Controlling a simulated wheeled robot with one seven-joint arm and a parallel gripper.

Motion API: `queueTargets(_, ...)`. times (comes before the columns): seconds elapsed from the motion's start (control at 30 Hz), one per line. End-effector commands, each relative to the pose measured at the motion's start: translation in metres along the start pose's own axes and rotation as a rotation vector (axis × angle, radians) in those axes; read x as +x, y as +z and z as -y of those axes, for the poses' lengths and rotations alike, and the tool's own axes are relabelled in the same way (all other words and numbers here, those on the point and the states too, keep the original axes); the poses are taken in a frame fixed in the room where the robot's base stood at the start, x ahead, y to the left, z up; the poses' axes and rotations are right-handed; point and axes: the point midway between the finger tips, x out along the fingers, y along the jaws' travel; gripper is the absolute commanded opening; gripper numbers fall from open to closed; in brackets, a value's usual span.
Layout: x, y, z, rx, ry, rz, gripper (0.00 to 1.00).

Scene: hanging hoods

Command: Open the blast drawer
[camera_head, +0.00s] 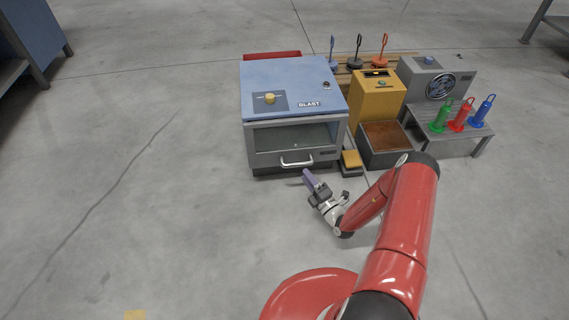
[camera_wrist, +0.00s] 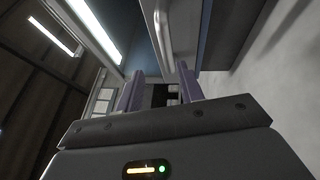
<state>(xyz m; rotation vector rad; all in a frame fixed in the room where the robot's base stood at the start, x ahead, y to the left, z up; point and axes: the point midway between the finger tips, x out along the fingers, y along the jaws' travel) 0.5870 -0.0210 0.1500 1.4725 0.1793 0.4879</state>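The blast cabinet (camera_head: 290,88) is a blue-topped box with a BLAST label and a yellow knob. The blast drawer (camera_head: 270,160) is its grey lower front and looks closed, with a pale bar handle (camera_head: 297,162). My gripper (camera_head: 309,177) is in front of the drawer, just below and right of the handle in the head view, and looks apart from it. In the wrist view my gripper (camera_wrist: 162,88) has two purple fingers spread with an empty gap. The handle (camera_wrist: 184,55) shows beyond the fingertips, near the right finger.
A yellow pedal (camera_head: 351,159) sits on the floor right of the drawer. A yellow cabinet (camera_head: 377,98), an open grey bin (camera_head: 365,158) and a small table (camera_head: 472,132) with coloured stands are further right. The floor in front and left is clear.

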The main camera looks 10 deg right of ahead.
Motion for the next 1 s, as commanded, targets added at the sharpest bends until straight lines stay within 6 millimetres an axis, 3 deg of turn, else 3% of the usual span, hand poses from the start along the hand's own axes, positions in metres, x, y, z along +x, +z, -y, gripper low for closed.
queueTargets(0.17, 0.001, 0.003, 0.013, 0.034, -0.010, 0.045, 0.38)
queueTargets(0.6, 0.064, 0.004, 0.013, 0.030, -0.009, 0.039, 0.38)
queueTargets(1.0, 0.072, 0.005, 0.012, 0.032, -0.011, 0.040, 0.36)
